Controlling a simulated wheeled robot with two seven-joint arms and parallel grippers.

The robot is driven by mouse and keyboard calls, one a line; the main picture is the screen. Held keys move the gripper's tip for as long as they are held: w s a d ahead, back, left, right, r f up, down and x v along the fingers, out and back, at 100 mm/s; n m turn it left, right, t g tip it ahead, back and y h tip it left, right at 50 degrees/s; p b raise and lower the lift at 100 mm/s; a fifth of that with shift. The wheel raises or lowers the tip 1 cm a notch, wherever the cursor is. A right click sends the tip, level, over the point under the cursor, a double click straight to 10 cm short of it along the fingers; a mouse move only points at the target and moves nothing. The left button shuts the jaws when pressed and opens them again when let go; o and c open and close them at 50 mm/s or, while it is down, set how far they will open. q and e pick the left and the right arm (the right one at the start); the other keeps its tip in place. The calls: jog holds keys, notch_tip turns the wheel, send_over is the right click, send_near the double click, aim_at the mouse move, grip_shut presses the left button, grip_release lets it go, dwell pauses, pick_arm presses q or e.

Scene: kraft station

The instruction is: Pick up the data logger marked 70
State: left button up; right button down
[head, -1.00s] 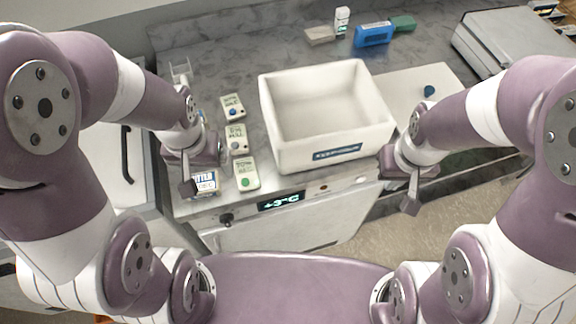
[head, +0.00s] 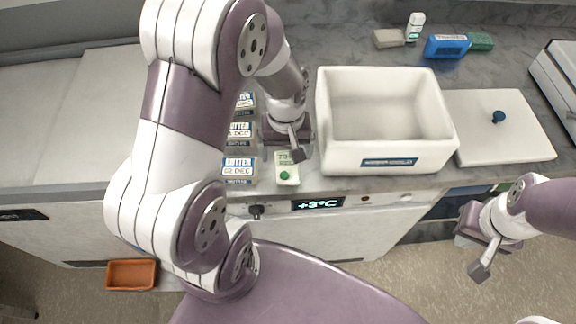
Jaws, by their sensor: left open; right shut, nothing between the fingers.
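A small white data logger (head: 287,180) with a green button lies on the counter at the left front of the white box, in the head view. Its marking is partly covered by my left gripper, and I cannot read a 70 on it. My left gripper (head: 297,155) is open, over or just beside the upper part of this logger, holding nothing. Any other loggers are hidden behind my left arm. My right gripper (head: 480,270) is shut and empty, off the counter's front edge at the lower right.
An open white box (head: 440,125) stands right of the logger, with a white lid (head: 530,135) beside it. Several butter packs (head: 239,170) line up left of the logger. An orange tray (head: 131,275) is low at left.

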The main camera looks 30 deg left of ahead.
aim_at(287, 167)
pick_arm(q)
notch_tip(287, 167, down, 5)
jog(key=shift+s+d+f, duration=0.1)
jog(key=shift+d+f, duration=0.05)
jog(key=shift+f, duration=0.25)
jog(key=c, duration=1.2)
